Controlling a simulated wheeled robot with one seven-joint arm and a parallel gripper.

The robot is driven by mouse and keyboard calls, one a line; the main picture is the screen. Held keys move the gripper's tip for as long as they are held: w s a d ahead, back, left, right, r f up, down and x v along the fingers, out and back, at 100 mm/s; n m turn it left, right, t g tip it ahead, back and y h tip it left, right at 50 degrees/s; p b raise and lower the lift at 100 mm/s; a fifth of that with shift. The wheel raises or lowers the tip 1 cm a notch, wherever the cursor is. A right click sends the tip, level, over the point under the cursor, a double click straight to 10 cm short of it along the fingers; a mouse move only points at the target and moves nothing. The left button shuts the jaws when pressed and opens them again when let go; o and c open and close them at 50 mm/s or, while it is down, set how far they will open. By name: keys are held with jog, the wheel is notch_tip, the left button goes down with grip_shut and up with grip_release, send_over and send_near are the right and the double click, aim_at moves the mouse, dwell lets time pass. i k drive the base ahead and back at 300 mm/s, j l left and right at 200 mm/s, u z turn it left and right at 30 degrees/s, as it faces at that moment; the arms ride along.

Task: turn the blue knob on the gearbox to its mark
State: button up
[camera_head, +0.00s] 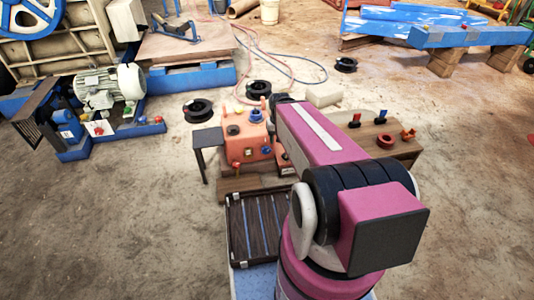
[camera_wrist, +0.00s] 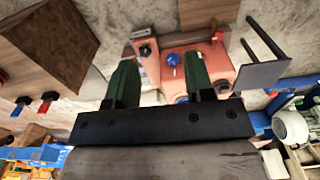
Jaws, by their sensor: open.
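The gearbox (camera_head: 243,148) is an orange-red box on a wooden base, left of my arm; the wrist view shows it upside down (camera_wrist: 210,65). A small blue knob (camera_head: 266,150) is on its front face. In the wrist view this knob (camera_wrist: 173,60) appears between the two green fingers, nearer the right one. A larger blue fitting (camera_head: 256,116) is on top. My gripper (camera_wrist: 160,62) is open and empty, its fingers apart from the knob in the picture; their depth gap is unclear. In the head view my arm hides the gripper. I cannot make out the mark.
A red-yellow knob (camera_head: 236,166) and a black knob (camera_wrist: 145,50) are close by. A small dark table (camera_head: 207,138) stands left of the gearbox. A wooden bench (camera_head: 396,147) with switches and a red ring is right. Cable reels and hoses lie behind.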

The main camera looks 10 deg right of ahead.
aim_at(266, 149)
jog(key=l, duration=0.85)
jog(key=k+l, duration=0.35)
jog(key=l, duration=0.25)
jog(key=k+l, duration=0.2)
jog(key=l, duration=0.1)
